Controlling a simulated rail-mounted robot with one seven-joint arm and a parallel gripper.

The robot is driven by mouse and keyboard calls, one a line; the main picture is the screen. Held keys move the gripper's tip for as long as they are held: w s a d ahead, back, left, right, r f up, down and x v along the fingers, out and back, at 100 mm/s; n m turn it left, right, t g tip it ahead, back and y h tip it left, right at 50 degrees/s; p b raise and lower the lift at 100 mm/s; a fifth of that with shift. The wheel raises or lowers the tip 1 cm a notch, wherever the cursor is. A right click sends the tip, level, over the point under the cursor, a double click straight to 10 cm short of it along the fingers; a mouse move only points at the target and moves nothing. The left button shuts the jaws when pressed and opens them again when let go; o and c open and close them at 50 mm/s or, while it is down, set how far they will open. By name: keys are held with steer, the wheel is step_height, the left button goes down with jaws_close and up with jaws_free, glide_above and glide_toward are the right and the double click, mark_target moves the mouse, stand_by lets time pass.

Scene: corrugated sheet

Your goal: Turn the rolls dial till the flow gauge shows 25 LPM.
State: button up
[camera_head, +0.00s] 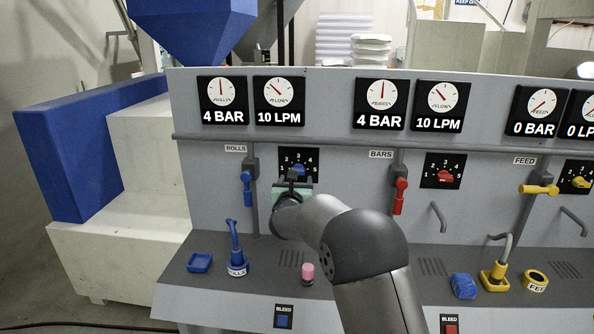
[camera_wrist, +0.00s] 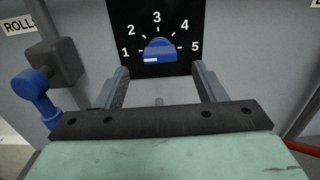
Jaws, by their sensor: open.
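The rolls dial (camera_wrist: 159,51) is a blue knob on a black plate numbered 1 to 5; its white mark points left, near 1. In the head view the dial plate (camera_head: 311,161) is partly hidden behind my gripper. The rolls flow gauge (camera_head: 279,99) reads 10 LPM, with its needle up and left. My gripper (camera_wrist: 161,88) is open and empty, its fingers pointing at the panel below and to either side of the dial. It also shows in the head view (camera_head: 291,180). I cannot tell how far the fingertips are from the plate.
The rolls pressure gauge (camera_head: 222,100) reads 4 BAR. A blue valve handle (camera_wrist: 40,97) sits left of my gripper. The red bars dial (camera_head: 445,174) and red handle (camera_head: 400,195) are to the right. A pink button (camera_head: 307,272) and blue plug (camera_head: 236,261) stand on the ledge.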

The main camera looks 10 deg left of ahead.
steer(key=w+p, duration=0.1)
steer(key=w, duration=0.4)
steer(key=c, duration=1)
steer(key=shift+f+b, duration=0.15)
steer(key=shift+b, duration=0.25)
